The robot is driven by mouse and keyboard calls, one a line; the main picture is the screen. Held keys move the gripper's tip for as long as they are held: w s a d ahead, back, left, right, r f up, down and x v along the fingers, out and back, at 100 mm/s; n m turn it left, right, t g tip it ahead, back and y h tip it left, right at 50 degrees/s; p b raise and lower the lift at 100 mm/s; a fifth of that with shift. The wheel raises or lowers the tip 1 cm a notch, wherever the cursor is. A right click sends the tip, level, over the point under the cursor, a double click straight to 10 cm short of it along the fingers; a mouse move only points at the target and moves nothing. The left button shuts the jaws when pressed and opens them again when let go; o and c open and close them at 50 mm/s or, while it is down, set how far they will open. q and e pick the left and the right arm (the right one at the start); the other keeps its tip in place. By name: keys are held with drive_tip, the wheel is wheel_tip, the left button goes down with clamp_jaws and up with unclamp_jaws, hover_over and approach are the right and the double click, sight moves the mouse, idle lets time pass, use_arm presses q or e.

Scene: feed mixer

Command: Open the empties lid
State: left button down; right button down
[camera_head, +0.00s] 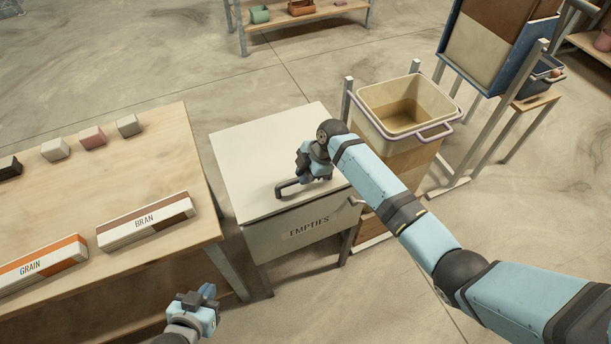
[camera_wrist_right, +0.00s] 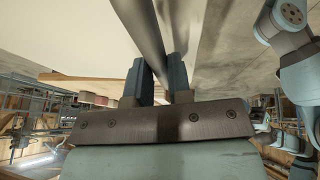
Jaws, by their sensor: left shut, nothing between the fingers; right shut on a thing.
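The empties bin (camera_head: 306,228) is a pale box on legs with an EMPTIES label on its front. Its cream lid (camera_head: 250,150) lies flat on top, closed as far as I can see. A dark bar handle (camera_head: 284,190) sits near the lid's front edge. My right gripper (camera_head: 310,180) is over the lid, shut on the handle; its hand hides the handle's right part. In the right wrist view the grey handle bar (camera_wrist_right: 148,35) runs between the two fingers (camera_wrist_right: 160,80). My left gripper (camera_head: 208,294) is shut and empty, low in front of the table and apart from the bin.
A wooden table (camera_head: 130,160) stands left of the bin with a BRAN box (camera_head: 145,222), a GRAIN box (camera_head: 40,265) and several small blocks. A cream tub (camera_head: 410,105) on a metal frame stands close at the right. Open floor lies behind the bin.

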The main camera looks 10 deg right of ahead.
drive_tip(key=w+a+r+p, duration=0.1)
drive_tip(key=w+r, duration=0.3)
drive_tip(key=r, duration=0.4)
drive_tip(key=w+a+r+p, duration=0.1)
drive_tip(key=w+a+r, duration=0.1)
drive_tip(key=w+r, duration=0.3)
drive_tip(key=shift+w+r+p, duration=0.25)
drive_tip(key=shift+r+p, duration=0.1)
drive_tip(key=shift+r, duration=1.85)
drive_tip(key=c, duration=1.2)
unclamp_jaws()
drive_tip(key=shift+f+g, duration=0.1)
drive_tip(key=shift+g, duration=0.2)
drive_tip(key=shift+o, duration=0.7)
drive_tip(key=shift+w+a+f, duration=0.1)
drive_tip(key=shift+w+f, duration=0.05)
drive_tip(key=shift+w, duration=0.1)
